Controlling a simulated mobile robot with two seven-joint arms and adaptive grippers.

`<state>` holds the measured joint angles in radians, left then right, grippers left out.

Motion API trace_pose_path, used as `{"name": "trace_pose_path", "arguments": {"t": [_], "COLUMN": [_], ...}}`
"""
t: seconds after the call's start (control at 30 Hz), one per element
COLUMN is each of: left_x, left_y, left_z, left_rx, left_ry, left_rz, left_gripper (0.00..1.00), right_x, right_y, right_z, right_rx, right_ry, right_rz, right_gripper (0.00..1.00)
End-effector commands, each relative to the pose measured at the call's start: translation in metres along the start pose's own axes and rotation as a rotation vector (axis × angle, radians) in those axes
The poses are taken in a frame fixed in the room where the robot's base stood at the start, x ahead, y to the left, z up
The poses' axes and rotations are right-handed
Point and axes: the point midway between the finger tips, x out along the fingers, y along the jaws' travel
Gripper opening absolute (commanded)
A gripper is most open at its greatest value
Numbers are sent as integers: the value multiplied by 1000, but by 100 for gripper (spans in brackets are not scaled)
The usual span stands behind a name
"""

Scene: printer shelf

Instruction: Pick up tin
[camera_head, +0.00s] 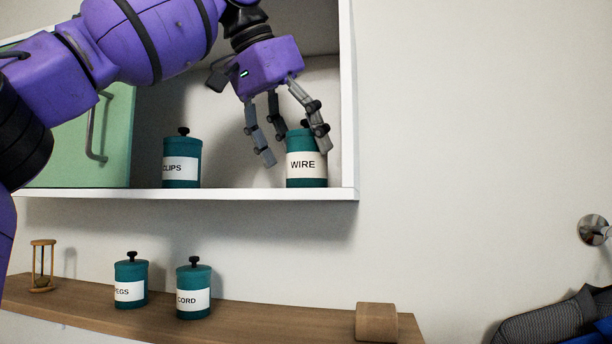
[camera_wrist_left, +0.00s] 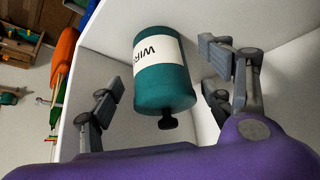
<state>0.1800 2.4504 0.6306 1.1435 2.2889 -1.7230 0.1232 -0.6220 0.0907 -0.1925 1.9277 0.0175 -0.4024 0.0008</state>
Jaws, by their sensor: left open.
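Several teal tins with black knobs and white labels are in the head view. The WIRE tin (camera_head: 304,181) stands upright at the right end of the white shelf. The CLIPS tin (camera_head: 181,160) stands left of it on the same shelf. The PEGS tin (camera_head: 130,291) and the CORD tin (camera_head: 194,299) stand on the wooden shelf below. My left gripper (camera_head: 294,158) is open, its fingers pointing down over the WIRE tin, with one finger in front of it. In the left wrist view the WIRE tin (camera_wrist_left: 163,88) lies between the spread fingers. My right gripper is not visible.
The white shelf (camera_head: 240,194) has a side wall (camera_head: 348,100) just right of the WIRE tin. A green cabinet door (camera_head: 75,140) is at left. An hourglass (camera_head: 42,266) and a wooden block (camera_head: 377,322) stand on the wooden shelf (camera_head: 280,322).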

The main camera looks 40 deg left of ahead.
Motion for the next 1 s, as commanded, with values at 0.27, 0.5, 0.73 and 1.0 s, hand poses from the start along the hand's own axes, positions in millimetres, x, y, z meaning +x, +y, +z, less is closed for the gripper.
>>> {"name": "trace_pose_path", "arguments": {"t": [0.27, 0.5, 0.73, 1.0], "left_x": [30, 33, 32, 32], "left_y": [0, -1, -1, -1], "left_z": [2, 1, 1, 1], "left_rx": [0, 0, 0, 0], "left_ry": [2, 2, 2, 2], "left_rz": [0, 0, 0, -1], "left_gripper": [73, 72, 41, 23], "right_x": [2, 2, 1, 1], "right_y": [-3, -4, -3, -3], "right_z": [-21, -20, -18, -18], "right_rx": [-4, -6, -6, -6], "right_ry": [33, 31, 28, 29], "right_rz": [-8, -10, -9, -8], "right_gripper": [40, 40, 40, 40]}}
